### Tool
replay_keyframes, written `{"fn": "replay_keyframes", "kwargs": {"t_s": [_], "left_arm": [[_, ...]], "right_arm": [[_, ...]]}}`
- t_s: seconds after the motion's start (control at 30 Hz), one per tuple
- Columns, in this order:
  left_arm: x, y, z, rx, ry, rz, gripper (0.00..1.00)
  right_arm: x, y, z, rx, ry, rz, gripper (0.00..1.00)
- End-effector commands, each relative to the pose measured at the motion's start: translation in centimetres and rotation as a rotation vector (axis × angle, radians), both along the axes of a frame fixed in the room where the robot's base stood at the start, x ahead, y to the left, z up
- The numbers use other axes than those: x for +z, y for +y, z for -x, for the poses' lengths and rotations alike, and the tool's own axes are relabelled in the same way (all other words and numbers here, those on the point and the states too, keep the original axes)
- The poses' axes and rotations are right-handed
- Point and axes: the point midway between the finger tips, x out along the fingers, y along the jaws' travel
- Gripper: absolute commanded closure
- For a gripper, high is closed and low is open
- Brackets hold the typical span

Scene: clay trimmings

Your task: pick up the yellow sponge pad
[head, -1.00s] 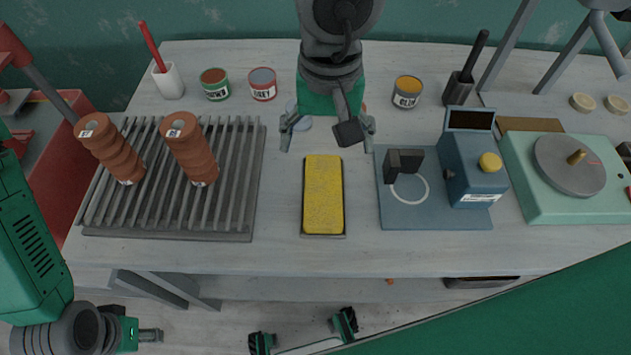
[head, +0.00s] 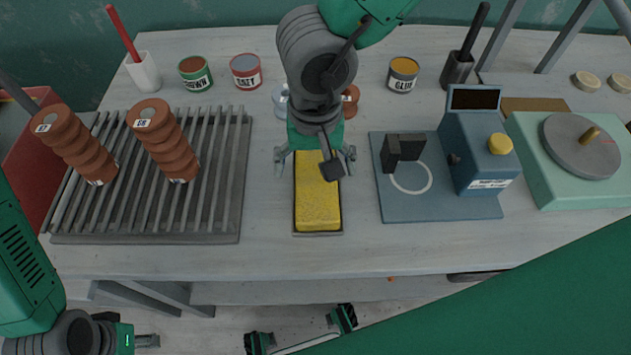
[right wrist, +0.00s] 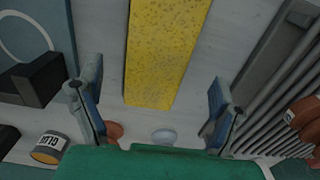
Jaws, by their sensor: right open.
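The yellow sponge pad (head: 318,205) lies in a shallow grey tray (head: 318,234) at the middle of the bench, long side running front to back. My right gripper (head: 313,163) is open and empty above the far end of the pad. In the right wrist view the pad (right wrist: 166,50) shows between and beyond the two spread fingers of the right gripper (right wrist: 151,98), with a gap on each side and no contact seen. The gripper hides the pad's far end in the head view. My left gripper (head: 147,341) is low at the left, only partly visible.
A slatted rack (head: 225,200) with two brown ribbed rolls (head: 165,140) stands left of the pad. A blue device (head: 475,165) on a blue plate (head: 400,208) stands right. Cans, including a glue can (head: 402,75), stand behind. The bench in front of the pad is clear.

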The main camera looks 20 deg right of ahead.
Motion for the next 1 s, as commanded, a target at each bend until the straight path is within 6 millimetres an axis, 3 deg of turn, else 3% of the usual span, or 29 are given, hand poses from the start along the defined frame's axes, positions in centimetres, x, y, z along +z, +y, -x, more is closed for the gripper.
{"fn": "replay_keyframes", "kwargs": {"t_s": [0.3, 0.57, 0.63, 0.73, 1.0], "left_arm": [[-1.4, 0.0, 0.0, 0.0, 0.0, 0.0, 0.6], [-1.4, 0.0, 0.0, 0.0, 0.0, 0.0, 0.6], [-1.4, 0.0, 0.0, 0.0, 0.0, 0.0, 0.6], [-1.4, 0.0, 0.0, 0.0, 0.0, 0.0, 0.6], [-1.4, 0.0, 0.0, 0.0, 0.0, 0.0, 0.6]], "right_arm": [[-4.4, -0.1, 0.3, 0.001, 0.001, 0.004, 0.14], [-4.6, -0.1, 0.3, 0.0, 0.0, 0.001, 0.14], [-4.6, -0.1, 0.3, 0.0, 0.0, 0.001, 0.31], [-4.6, -0.2, 0.3, 0.0, 0.001, 0.0, 0.67], [-4.6, -0.2, 0.3, -0.001, 0.002, 0.003, 0.7]]}}
